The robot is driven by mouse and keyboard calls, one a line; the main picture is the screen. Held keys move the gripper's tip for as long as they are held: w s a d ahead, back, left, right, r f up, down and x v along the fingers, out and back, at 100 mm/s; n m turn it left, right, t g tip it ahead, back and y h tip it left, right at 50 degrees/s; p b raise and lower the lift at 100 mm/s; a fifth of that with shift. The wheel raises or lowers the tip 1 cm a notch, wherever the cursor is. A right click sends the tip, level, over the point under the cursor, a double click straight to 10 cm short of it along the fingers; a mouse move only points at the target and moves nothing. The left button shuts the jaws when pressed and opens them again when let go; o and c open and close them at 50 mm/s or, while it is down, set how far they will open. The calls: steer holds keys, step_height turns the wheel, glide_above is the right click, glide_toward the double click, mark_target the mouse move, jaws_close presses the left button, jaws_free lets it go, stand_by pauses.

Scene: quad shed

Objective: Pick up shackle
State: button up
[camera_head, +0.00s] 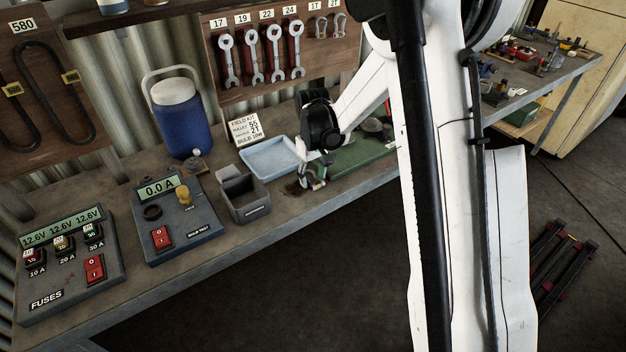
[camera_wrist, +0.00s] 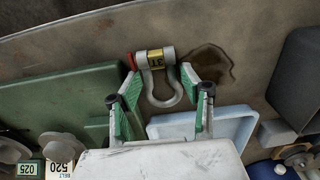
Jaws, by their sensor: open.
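In the wrist view a grey bow shackle (camera_wrist: 160,92) with a red pin end and a yellow tag, which seems to read 3T, lies on the bench. My gripper (camera_wrist: 160,76) is open, with one green-padded finger on each side of the shackle; I cannot tell whether either touches it. In the head view my gripper (camera_head: 312,181) is low over the bench's front part, and the shackle there is mostly hidden. Two other small shackles hang on the wooden board, a left one (camera_head: 321,27) and a right one (camera_head: 340,26).
A pale blue tray (camera_head: 268,158), a grey bin (camera_head: 243,196) and a green case (camera_head: 362,157) crowd the gripper. A field kit card (camera_head: 244,129) stands behind. A dark stain (camera_wrist: 205,62) marks the bench beside the shackle. The bench's front edge is close.

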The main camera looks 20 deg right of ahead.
steer(key=shift+f, duration=0.1)
steer(key=c, duration=0.9)
steer(key=shift+r, duration=0.7)
step_height(320, 180, up, 2)
steer(key=shift+r, duration=0.2)
steer(key=s+a+r, duration=0.2)
steer(key=a, duration=0.1)
steer(key=s+a+r+b, duration=0.1)
steer(key=s+a+r, duration=0.4)
steer(key=a, duration=0.1)
steer(key=shift+s+r, duration=0.15)
steer(key=shift+s, duration=0.1)
